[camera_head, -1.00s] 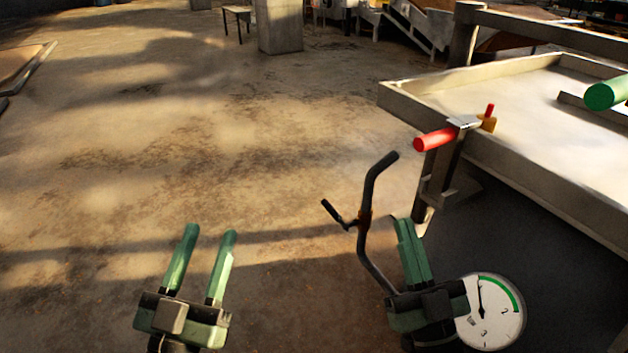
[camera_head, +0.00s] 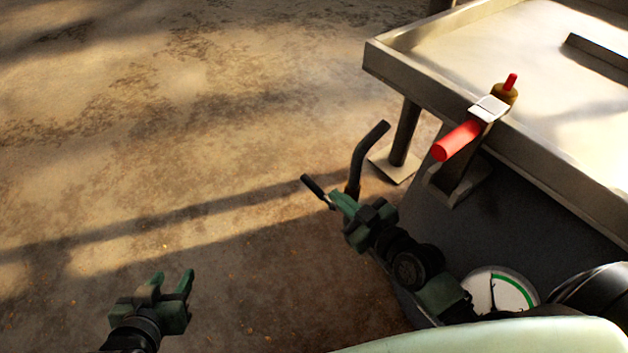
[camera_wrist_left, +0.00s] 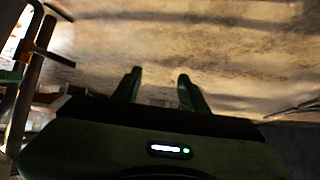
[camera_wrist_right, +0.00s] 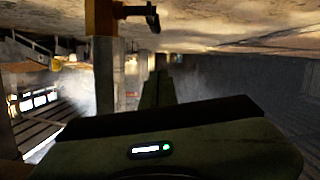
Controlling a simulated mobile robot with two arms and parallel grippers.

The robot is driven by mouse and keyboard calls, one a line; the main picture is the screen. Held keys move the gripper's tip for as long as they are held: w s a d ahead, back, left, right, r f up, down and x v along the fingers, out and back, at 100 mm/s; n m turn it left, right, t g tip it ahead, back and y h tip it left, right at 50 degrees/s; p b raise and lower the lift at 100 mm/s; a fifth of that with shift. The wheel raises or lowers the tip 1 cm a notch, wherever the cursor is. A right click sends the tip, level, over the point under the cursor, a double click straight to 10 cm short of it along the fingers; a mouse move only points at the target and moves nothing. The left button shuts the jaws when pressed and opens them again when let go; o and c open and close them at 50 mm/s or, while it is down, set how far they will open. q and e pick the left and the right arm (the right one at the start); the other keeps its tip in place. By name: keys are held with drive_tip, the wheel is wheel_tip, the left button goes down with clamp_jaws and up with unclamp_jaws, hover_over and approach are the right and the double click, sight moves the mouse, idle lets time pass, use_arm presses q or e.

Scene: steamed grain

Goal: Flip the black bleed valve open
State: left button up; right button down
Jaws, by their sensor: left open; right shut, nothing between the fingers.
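The black bleed valve lever (camera_head: 313,185) sticks out to the left of a dark bent pipe (camera_head: 368,150). It points up and to the left in the head view. My right gripper (camera_head: 338,199) is shut and empty, with its fingertips at the inner end of the lever; I cannot tell whether they touch. In the right wrist view the lever (camera_wrist_right: 140,12) lies above the fingertips (camera_wrist_right: 157,76), beside the pipe (camera_wrist_right: 102,60). My left gripper (camera_head: 173,277) is open and empty, low at the left. My right gripper hides the lever's joint and the lower pipe.
A red handle (camera_head: 457,140) sits on a bracket at the edge of a pale metal tray (camera_head: 450,92) on the right. A round gauge (camera_head: 483,292) with a green band is below it, partly covered by my right arm. The floor (camera_head: 200,150) at left is clear.

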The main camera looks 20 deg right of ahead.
drive_tip(key=b, duration=0.3)
hover_over(317, 191)
wheel_tip(317, 191, down, 2)
drive_tip(key=f, duration=0.1)
wheel_tip(317, 191, down, 3)
drive_tip(key=shift+f+b, duration=0.1)
drive_tip(key=shift+b, duration=0.8)
use_arm(q)
drive_tip(key=w+d+r+t+h, duration=0.2)
drive_tip(key=r+t, duration=0.4)
drive_tip(key=r, duration=0.4)
drive_tip(key=w+d+r+t+h, duration=0.2)
drive_tip(key=r+t, duration=0.4)
drive_tip(key=r, duration=0.4)
drive_tip(key=shift+r+t, duration=0.25)
drive_tip(key=shift+t, duration=0.15)
drive_tip(key=shift+m, duration=0.3)
